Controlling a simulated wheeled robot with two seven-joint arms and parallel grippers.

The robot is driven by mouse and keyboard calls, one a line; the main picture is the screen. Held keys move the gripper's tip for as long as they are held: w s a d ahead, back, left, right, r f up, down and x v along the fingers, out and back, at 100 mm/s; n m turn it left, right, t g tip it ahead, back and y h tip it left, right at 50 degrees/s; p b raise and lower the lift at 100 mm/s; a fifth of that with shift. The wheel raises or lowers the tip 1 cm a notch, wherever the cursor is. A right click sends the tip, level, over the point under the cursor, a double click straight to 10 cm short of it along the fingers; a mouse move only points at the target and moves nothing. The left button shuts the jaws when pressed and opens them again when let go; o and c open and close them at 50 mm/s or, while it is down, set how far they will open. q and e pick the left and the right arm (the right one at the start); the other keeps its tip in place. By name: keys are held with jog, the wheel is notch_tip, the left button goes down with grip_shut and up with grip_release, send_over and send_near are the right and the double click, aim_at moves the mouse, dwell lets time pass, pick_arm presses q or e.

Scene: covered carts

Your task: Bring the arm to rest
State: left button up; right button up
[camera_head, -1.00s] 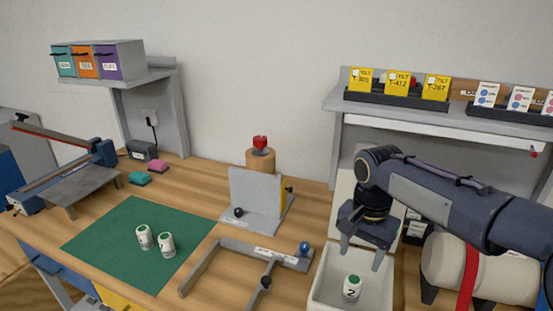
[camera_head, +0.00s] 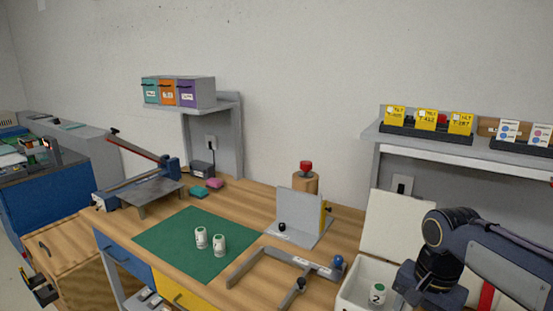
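My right arm (camera_head: 505,262) comes in from the right edge. My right gripper (camera_head: 418,288) hangs at the lower right, at the right side of the white open box (camera_head: 350,292). Its fingertips are cut off by the bottom of the picture, so I cannot see how far apart they are. A white canister with a green top and a "2" (camera_head: 377,294) stands in the box, left of the gripper. My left gripper does not show.
Two white canisters (camera_head: 201,238) (camera_head: 219,245) stand on the green mat (camera_head: 165,238). A grey frame with a blue knob (camera_head: 265,254) and an upright plate (camera_head: 298,208) are left of the box. A shelf (camera_head: 440,148) with yellow cards is above the arm.

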jog(key=s+a+f+n+t+y, duration=0.1)
jog(key=s+a+f+n+t, duration=0.1)
jog(key=s, duration=0.6)
jog(key=s+a+f+n+t+y, duration=0.2)
jog(key=s+n, duration=0.3)
jog(key=s, duration=0.3)
jog(key=shift+s+a+f+n+t, duration=0.15)
jog(key=shift+a+f+n+t, duration=0.15)
jog(key=shift+a+f+t, duration=0.25)
jog(key=shift+a+r, duration=0.1)
jog(key=shift+a, duration=0.05)
jog(key=shift+c, duration=0.3)
